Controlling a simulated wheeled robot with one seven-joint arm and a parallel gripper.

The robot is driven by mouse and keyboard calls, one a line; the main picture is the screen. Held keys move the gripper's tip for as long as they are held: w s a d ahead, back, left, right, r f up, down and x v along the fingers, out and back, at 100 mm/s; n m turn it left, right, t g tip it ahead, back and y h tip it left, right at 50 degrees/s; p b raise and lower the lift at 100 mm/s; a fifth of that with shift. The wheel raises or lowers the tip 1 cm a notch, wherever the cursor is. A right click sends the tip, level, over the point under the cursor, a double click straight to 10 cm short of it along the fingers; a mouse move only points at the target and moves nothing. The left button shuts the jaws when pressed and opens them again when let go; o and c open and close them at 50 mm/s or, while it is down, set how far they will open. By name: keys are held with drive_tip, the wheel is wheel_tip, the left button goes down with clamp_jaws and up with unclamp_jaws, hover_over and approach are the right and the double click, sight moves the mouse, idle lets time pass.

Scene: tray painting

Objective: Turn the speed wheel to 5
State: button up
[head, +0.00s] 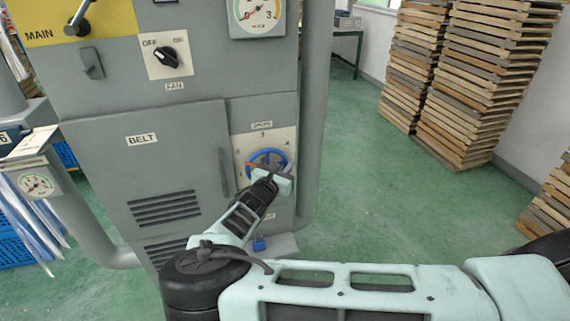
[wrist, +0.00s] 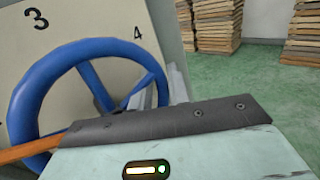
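The speed wheel is a blue spoked ring (head: 280,153) on a pale plate low on the cabinet's right side. It fills the left of the wrist view (wrist: 22,92). The plate shows the numbers 3 and 4 in both views. An orange pointer (wrist: 30,149) sticks out at the wheel's lower left, around the left side of the dial. My gripper (head: 268,172) is at the wheel, covering its lower part. In the wrist view, pale grey finger parts show on both sides of the rim's right part. The fingertips are mostly hidden, so I cannot tell whether they clamp it.
The BELT door (head: 150,165) with its vertical handle is just left of the wheel. Above are the FAN switch (head: 167,57) and a gauge (head: 257,12). A grey pipe (head: 313,120) runs right of the wheel. Stacked wooden trays (head: 470,80) stand at right; green floor between is clear.

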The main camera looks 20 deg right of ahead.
clamp_jaws()
